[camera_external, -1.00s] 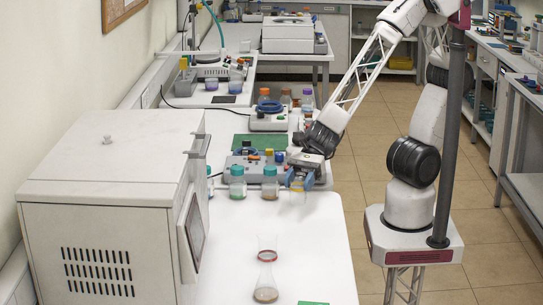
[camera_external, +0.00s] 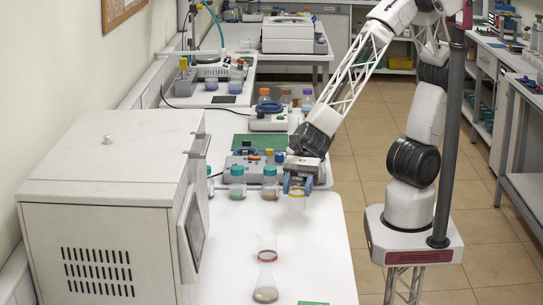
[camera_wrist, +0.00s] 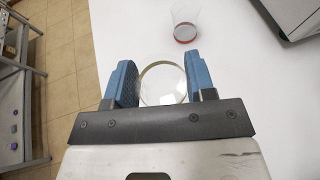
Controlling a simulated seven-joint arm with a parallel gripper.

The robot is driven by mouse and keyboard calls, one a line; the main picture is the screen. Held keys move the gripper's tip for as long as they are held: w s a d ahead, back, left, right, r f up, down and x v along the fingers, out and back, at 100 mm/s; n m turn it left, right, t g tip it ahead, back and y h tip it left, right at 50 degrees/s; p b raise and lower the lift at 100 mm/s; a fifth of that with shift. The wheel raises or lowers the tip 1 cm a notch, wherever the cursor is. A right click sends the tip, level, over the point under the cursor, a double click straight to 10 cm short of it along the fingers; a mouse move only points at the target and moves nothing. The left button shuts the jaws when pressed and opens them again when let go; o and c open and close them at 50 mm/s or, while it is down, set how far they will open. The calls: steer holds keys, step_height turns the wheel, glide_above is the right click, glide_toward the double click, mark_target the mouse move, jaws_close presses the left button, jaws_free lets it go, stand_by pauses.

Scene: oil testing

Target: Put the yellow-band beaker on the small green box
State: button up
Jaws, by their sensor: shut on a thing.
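In the wrist view the beaker (camera_wrist: 163,82) sits between the two blue fingers of my gripper (camera_wrist: 160,72). I cannot tell whether its base touches the table. A small flat green thing (camera_external: 313,303), likely the small green box, is cut off by the bottom edge of the external view. It does not show in the wrist view.
Clear glassware with a red band (camera_external: 266,272) stands on the table toward the camera and shows in the wrist view (camera_wrist: 186,25). Teal-capped bottles (camera_external: 270,183) stand left of my gripper. A grey cabinet (camera_external: 110,220) borders the left.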

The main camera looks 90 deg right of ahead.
steer(key=s+a+r+n+g, duration=0.1)
steer(key=s+a+n+g, duration=0.1)
steer(key=a, duration=0.8)
steer(key=s+a+r+n+g, duration=0.1)
steer(key=s+a+n+g, duration=0.1)
steer(key=a, duration=0.8)
steer(key=s+a+r+n+g, duration=0.1)
steer(key=s+a+n+g, duration=0.2)
steer(key=a, duration=0.8)
steer(key=shift+s+g+h, duration=0.4)
steer(key=shift+s+g, duration=0.4)
steer(key=shift+s, duration=0.25)
steer(key=shift+a, duration=0.1)
steer(key=w+a, duration=0.3)
steer(key=a, duration=0.4)
steer(key=w+a+f, duration=0.1)
steer(key=w+a, duration=0.2)
steer(key=a, duration=0.4)
steer(key=shift+w+a+f, duration=0.25)
steer(key=shift+w, duration=0.1)
steer(key=shift+f, duration=0.15)
steer(key=shift+f, duration=1.65)
steer(key=shift+f, duration=0.15)
steer(key=o, duration=0.9)
